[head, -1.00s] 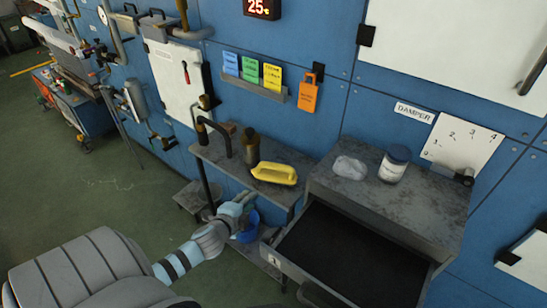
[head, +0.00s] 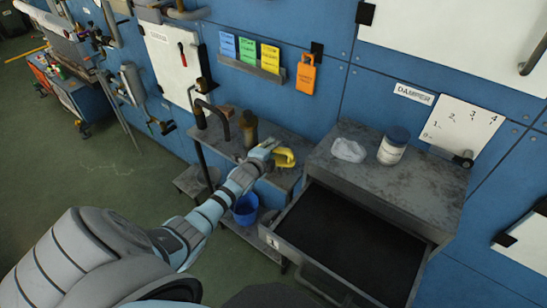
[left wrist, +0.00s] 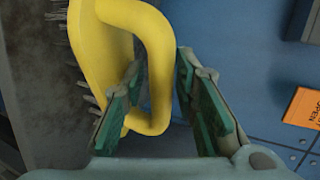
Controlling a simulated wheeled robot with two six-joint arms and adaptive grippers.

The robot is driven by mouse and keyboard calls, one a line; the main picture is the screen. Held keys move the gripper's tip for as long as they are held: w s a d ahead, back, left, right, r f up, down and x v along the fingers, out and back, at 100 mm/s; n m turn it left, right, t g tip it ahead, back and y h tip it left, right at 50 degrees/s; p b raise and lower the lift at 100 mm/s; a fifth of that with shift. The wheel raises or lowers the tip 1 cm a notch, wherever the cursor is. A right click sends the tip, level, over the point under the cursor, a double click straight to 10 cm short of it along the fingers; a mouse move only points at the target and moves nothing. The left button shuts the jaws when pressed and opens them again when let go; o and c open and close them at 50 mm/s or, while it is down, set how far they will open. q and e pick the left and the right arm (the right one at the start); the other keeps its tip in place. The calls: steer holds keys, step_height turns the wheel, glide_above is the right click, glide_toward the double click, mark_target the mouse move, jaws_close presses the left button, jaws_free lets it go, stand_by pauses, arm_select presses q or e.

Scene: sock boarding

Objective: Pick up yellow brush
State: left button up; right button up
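The yellow brush (head: 286,158) lies on the grey shelf (head: 228,146) below the wall, partly hidden by my left gripper (head: 266,151) in the head view. In the left wrist view the yellow brush (left wrist: 160,58) shows its looped handle, with dark and pale bristles at its left side. My left gripper (left wrist: 160,100) is open there, with one green-padded finger on each side of the handle's outer bar. The finger on the left reaches into the loop. I see a gap between the bar and the right finger. My right gripper is not in view.
A brown cylinder (head: 249,128) and a dark bent pipe (head: 212,108) stand left of the brush. A cabinet with an open drawer (head: 340,245) is to the right, holding a white jar (head: 392,150) and a crumpled cloth (head: 348,150). A blue bucket (head: 245,212) is below the shelf.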

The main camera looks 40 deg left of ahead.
arm_select(q)
jaws_close()
steer(key=shift+r, duration=0.1)
steer(key=shift+r, duration=0.1)
